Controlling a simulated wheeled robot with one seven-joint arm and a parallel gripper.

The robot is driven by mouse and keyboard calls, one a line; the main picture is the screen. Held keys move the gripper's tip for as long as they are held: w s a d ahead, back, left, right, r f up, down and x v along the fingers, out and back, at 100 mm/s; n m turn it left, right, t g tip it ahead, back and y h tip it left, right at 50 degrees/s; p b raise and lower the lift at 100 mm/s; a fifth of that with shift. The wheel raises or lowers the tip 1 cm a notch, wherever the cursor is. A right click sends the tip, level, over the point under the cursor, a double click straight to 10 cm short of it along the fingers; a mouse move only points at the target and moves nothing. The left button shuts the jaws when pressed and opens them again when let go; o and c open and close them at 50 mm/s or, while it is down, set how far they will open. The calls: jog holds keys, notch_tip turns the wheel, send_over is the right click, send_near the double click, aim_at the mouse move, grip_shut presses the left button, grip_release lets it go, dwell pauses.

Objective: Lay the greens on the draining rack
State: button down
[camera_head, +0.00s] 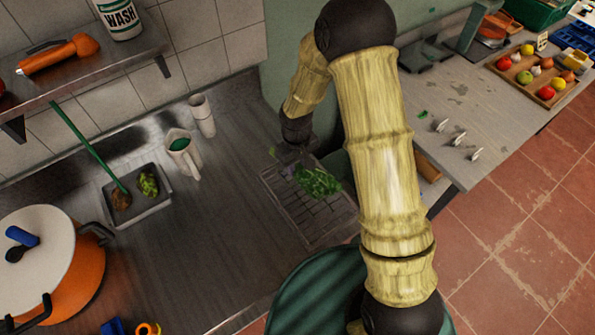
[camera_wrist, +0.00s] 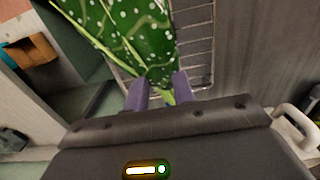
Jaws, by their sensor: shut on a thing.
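A bunch of wet green leaves (camera_head: 318,182) is over the draining rack (camera_head: 297,219) in the head view. In the wrist view the greens (camera_wrist: 125,35) spread out ahead of the jaws, with water drops on them. My gripper (camera_wrist: 160,92) is shut on the greens' pale stem end. The rack's wire grid also shows in the wrist view (camera_wrist: 194,45), beneath and beside the leaves. I cannot tell whether the leaves touch the rack. My arm hides part of the area right of the rack.
On the steel counter are a grey tray (camera_head: 147,212) with a green clump (camera_head: 148,184), a white jug (camera_head: 184,152), a white cup (camera_head: 202,116) and an orange pot (camera_head: 72,275). A side table (camera_head: 455,110) stands at right. The counter's middle is clear.

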aim_at(296, 173)
jog(key=shift+f+p, duration=0.65)
jog(key=shift+f, duration=1.45)
jog(key=c, duration=1.2)
grip_release()
jog(key=shift+w, duration=0.1)
jog(key=shift+o, duration=0.2)
jog(key=shift+a, duration=0.1)
jog(key=shift+r+b, duration=0.45)
jog(key=shift+r, duration=0.35)
notch_tip(296, 173, up, 10)
jog(key=b, duration=0.2)
jog(key=shift+r+b, duration=0.25)
jog(key=shift+b, duration=0.05)
